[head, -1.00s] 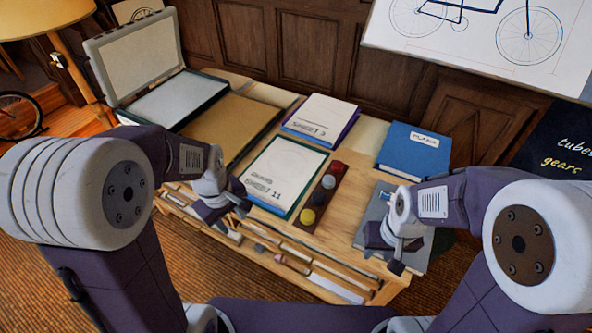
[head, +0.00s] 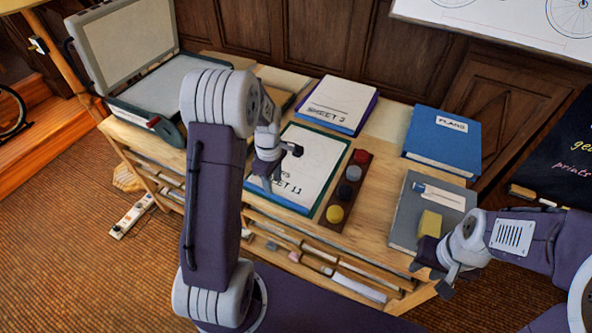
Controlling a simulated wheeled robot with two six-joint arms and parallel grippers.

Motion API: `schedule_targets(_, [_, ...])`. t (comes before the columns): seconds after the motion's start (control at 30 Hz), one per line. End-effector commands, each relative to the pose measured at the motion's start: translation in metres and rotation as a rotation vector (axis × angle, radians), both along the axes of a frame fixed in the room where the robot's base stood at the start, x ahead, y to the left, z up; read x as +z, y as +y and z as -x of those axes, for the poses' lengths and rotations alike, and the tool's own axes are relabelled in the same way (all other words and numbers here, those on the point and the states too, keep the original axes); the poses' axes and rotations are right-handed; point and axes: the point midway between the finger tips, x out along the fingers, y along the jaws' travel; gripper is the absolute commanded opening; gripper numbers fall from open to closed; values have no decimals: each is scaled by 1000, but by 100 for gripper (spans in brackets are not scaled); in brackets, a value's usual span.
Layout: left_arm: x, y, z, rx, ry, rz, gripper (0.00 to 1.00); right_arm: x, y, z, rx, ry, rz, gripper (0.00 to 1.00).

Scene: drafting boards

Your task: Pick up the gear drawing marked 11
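The sheet marked 11 (head: 312,155) lies on a dark green backing on the wooden cabinet top, its lettering toward the front edge. No gear picture can be made out on it. My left gripper (head: 279,166) is over the left part of this sheet, fingers apart and empty, and hides part of the lettering. I cannot tell whether it touches the paper. My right gripper (head: 434,270) is at the front right corner of the cabinet, beside a grey board (head: 402,222), with its fingers apart and nothing seen between them.
Sheet 3 (head: 340,103) on a purple backing lies behind. A paint strip (head: 344,193) with several coloured pots stands just right of sheet 11. A blue plans folder (head: 443,140) lies back right. A yellow block (head: 430,223) sits on the grey board. An open case (head: 150,85) stands left.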

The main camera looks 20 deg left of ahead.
Motion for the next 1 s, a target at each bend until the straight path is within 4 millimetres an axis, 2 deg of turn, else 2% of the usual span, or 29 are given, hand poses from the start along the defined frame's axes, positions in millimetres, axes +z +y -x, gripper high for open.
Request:
schedule_targets(0.1, [-16, 0, 0, -1, 1, 0, 39, -2, 0, 0, 0, 0, 0, 34])
schedule_targets(0.27, [-21, 0, 0, -1, 0, 0, 39, -2, 0, 0, 0, 0, 0, 34])
schedule_targets(0.5, [-63, 0, -1, -1, 2, 1, 39, -5, 0, 0, 0, 0, 0, 34])
schedule_targets(0.6, [-70, 1, -1, -1, 0, 0, 39, -5, 0, 0, 0, 0, 0, 34])
schedule_targets(0.8, [-70, 0, -1, -1, -1, 0, 39, -5, 0, 0, 0, 0, 0, 34])
schedule_targets(0.93, [-70, 0, -1, -2, -1, 0, 3, -5, 0, 0, 0, 0, 0, 34])
schedule_targets(1.0, [-70, 0, -1, -2, -1, 0, 0, -5, 0, 0, 0, 0, 0, 34])
